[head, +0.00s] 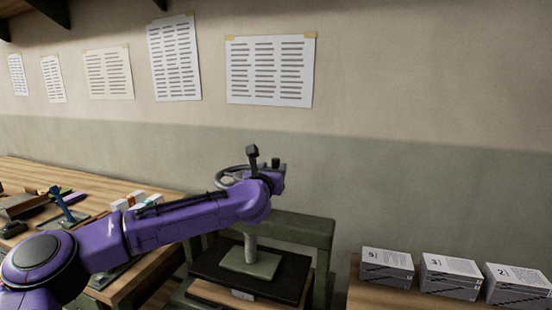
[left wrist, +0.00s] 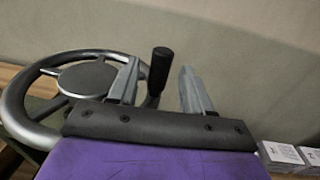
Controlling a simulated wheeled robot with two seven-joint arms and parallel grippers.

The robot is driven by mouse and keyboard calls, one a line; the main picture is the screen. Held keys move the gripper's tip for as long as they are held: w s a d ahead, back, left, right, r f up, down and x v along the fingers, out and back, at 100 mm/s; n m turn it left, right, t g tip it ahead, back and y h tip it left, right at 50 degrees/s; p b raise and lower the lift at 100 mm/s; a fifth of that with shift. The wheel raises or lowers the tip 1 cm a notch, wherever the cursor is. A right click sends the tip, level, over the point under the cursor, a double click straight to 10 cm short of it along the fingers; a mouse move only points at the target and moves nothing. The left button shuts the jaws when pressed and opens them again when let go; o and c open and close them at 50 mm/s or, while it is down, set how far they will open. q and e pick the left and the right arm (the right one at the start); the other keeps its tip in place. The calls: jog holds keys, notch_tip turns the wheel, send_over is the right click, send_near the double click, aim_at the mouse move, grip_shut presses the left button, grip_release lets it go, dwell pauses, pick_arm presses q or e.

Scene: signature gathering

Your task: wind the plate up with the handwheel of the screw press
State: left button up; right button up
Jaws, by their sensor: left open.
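The screw press has a green frame (head: 322,240) and a grey handwheel (head: 228,170) on top, partly hidden by my arm. A screw (head: 250,243) runs down to a pale green pressing plate (head: 262,266), which is above a dark board. The handwheel's rim also shows at the left of the left wrist view (left wrist: 18,100). Its upright black handle (left wrist: 159,75) appears between the fingers of my left gripper (left wrist: 160,66), which is open. Gaps show on both sides of the handle. In the head view, my purple left hand covers part of the wheel. My right gripper is out of view.
Several paper stacks (head: 387,268) stand on a wooden surface at the right. A workbench (head: 30,170) with tools and small boxes is at the left. Printed sheets (head: 270,71) hang on the wall behind. The space above the paper stacks is clear.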

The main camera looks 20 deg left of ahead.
aim_at(274, 167)
pick_arm(q)
jog(key=w+p, duration=0.1)
jog(key=w, duration=0.1)
jog(key=shift+w+r, duration=0.15)
jog(key=shift+w, duration=0.6)
grip_shut()
jog(key=shift+a, duration=0.1)
